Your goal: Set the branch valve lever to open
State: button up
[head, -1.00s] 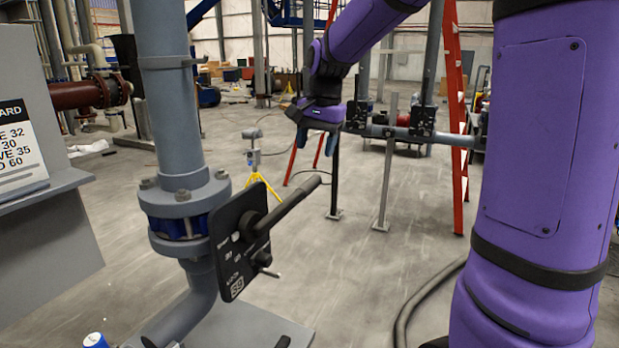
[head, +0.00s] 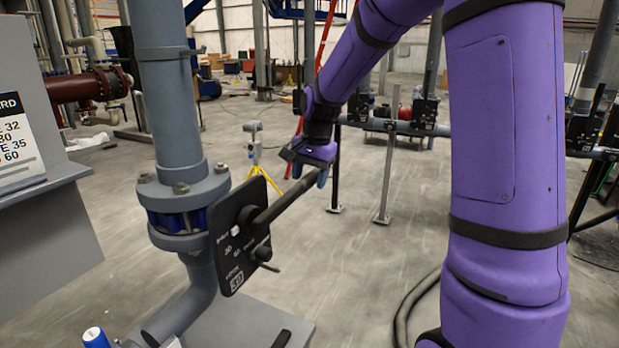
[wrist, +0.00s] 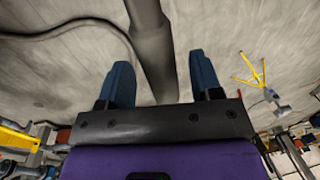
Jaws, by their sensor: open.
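The branch valve lever (head: 287,206) is a dark round bar. It sticks out up and to the right from a black plate (head: 228,262) with white markings, on the blue-grey valve (head: 178,218) in the pipe. My gripper (head: 311,181) is at the lever's far end, fingers pointing down. In the wrist view the lever (wrist: 154,55) runs between the two blue fingers of my gripper (wrist: 163,78), which are open with gaps on both sides.
A grey cabinet with a sign (head: 15,140) stands at the left. A blue-capped item (head: 95,337) is at the bottom left. A yellow tripod (head: 257,160) and other pipe stands are behind. A dark hose (head: 402,315) lies on the floor. The floor between is mostly clear.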

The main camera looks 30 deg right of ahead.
jog(key=shift+f, duration=0.3)
